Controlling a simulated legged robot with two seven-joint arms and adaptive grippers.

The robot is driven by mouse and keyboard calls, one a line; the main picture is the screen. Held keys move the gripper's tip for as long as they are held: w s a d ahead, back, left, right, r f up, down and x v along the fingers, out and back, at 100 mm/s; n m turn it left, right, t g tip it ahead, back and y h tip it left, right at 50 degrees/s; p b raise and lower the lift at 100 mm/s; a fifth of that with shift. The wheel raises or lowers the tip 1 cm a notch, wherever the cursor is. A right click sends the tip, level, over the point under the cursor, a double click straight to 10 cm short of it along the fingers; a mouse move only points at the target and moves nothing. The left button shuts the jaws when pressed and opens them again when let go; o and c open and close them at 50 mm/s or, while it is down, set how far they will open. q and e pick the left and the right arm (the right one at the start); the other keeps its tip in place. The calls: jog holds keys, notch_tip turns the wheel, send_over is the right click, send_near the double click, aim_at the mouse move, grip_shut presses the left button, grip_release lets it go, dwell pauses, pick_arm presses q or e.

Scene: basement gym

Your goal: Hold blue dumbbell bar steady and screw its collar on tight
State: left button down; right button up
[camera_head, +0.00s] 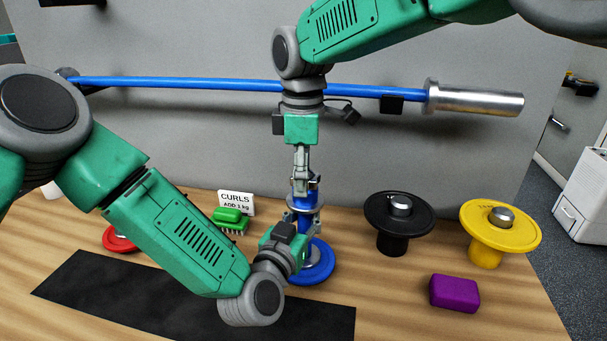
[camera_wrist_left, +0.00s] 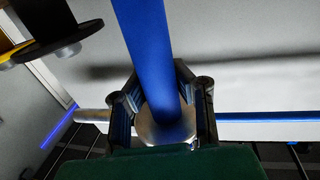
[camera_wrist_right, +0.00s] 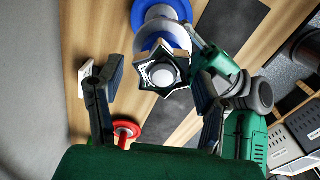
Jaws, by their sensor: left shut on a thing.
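The blue dumbbell stands upright on the bench, its lower blue plate (camera_head: 318,268) showing beside my left gripper (camera_head: 296,232). My left gripper is shut around the blue bar, which also shows between its fingers in the left wrist view (camera_wrist_left: 147,55). A silver disc (camera_wrist_left: 160,128) lies just beyond them. My right gripper (camera_head: 303,188) points down from above at the bar's top end. In the right wrist view its fingers (camera_wrist_right: 155,105) are spread wide, with the star-shaped collar (camera_wrist_right: 178,74) beyond and between them. Neither finger visibly touches the collar, which surrounds the round bar end.
A black weight (camera_head: 385,215) and a yellow weight (camera_head: 525,232) stand to the right, with a purple block (camera_head: 454,293) in front. A green brush (camera_head: 230,218), a CURLS card (camera_head: 237,200) and a red weight (camera_head: 117,240) are left. A long blue barbell (camera_head: 185,83) hangs behind.

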jog(key=shift+d, duration=0.1)
jog(key=shift+d+r, duration=0.1)
jog(key=shift+r, duration=2.1)
jog(key=shift+s, duration=0.1)
jog(key=shift+c, duration=0.5)
jog(key=shift+s+n, duration=0.1)
jog(key=shift+n, duration=0.6)
jog(key=n, duration=0.2)
jog(key=r+n, duration=0.1)
jog(key=n, duration=0.1)
jog(key=shift+s+a, duration=0.15)
jog(key=shift+a, duration=0.1)
jog(key=n, duration=0.2)
jog(key=r+n, duration=0.1)
jog(key=n, duration=0.1)
jog(key=shift+d+r, duration=0.1)
jog(key=shift+r, duration=0.05)
jog(key=shift+w+d+r+n, duration=0.15)
jog(key=shift+r+n, duration=0.15)
jog(key=shift+n, duration=0.3)
jog(key=shift+w+d+r+n, duration=0.15)
jog(key=shift+r+n, duration=0.15)
jog(key=shift+n, duration=0.3)
jog(key=shift+a, duration=0.1)
